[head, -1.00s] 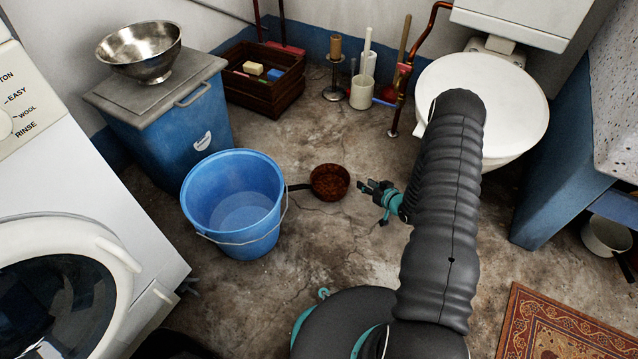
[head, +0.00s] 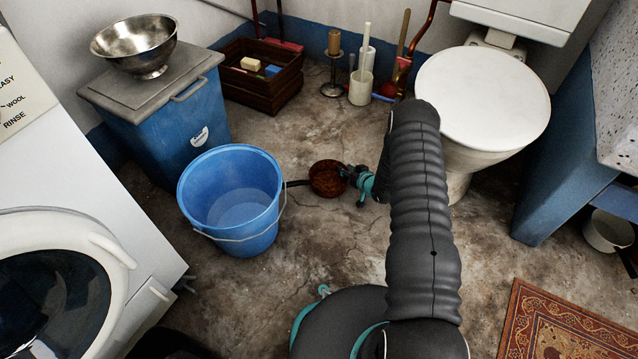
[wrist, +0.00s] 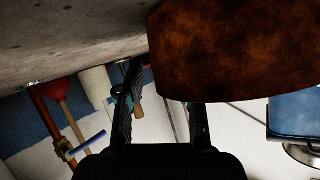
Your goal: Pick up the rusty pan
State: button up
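The rusty pan (head: 327,177) is a small, round, brown pan on the stone floor, with its dark handle pointing left towards the blue bucket. My gripper (head: 349,174) is low at the pan's right side, its fingertips by the rim. In the wrist view the pan's rusty side (wrist: 235,50) fills the upper right. The two fingers of my gripper (wrist: 163,95) stand apart. The left finger shows to its tip, left of the pan's edge; the right fingertip is hidden behind the pan. I cannot tell whether either finger touches it.
The blue bucket (head: 232,205) stands just left of the pan, by its handle. A blue bin (head: 165,125) with a metal colander (head: 135,45), a wooden crate (head: 262,90) and a white toilet (head: 482,98) stand around. The floor in front of the pan is clear.

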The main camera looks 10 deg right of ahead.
jog(key=shift+w+a, duration=0.1)
jog(key=shift+w, duration=0.1)
grip_shut()
jog(key=shift+r, duration=0.1)
